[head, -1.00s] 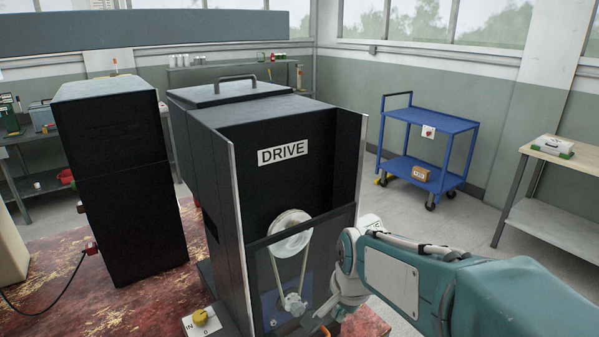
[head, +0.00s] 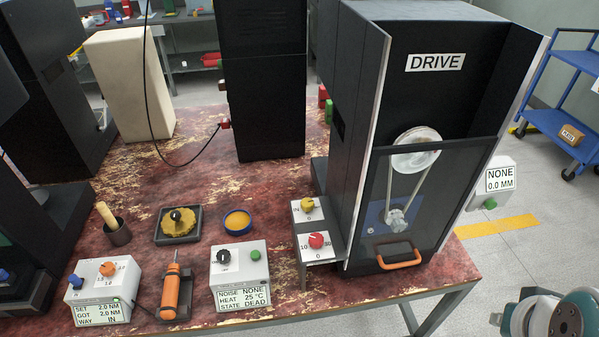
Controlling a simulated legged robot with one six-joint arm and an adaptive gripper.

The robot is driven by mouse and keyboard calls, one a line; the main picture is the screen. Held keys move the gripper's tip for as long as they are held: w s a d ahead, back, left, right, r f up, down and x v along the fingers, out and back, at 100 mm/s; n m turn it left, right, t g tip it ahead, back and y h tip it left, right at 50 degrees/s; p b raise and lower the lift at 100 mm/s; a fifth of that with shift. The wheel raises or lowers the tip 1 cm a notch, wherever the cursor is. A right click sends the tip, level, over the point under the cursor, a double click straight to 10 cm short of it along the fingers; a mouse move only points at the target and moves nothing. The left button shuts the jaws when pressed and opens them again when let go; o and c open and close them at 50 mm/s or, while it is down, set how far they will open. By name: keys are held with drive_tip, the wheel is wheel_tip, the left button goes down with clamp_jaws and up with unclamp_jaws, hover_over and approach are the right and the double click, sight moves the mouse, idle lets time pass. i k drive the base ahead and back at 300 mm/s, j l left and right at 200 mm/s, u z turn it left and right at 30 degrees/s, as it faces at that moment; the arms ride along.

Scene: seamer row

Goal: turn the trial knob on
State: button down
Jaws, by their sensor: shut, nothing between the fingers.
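No knob bears a readable "trial" label, so I cannot tell which one is the trial knob. A yellow knob (head: 308,205) marked IN and 0 sits on a bracket at the drive cabinet's left side. A red knob (head: 316,240) marked 10, 30 and 0 is just in front of it. A black knob (head: 223,257) sits beside a green button (head: 255,255) on a white box (head: 239,277) reading NOISE NONE, HEAT 25 °C, STATE DEAD. Only part of my arm shows at the bottom right, well away from these knobs; my gripper's fingers are not visible.
The black DRIVE cabinet (head: 435,62) has an orange handle (head: 399,257) low on its front. Another box (head: 104,288) with blue and orange knobs stands at left. An orange-handled tool (head: 170,290) stands between the boxes. A yellow piece (head: 179,222) lies in a dark tray.

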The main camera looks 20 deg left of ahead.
sight(223, 256)
drive_tip(key=u, duration=1.95)
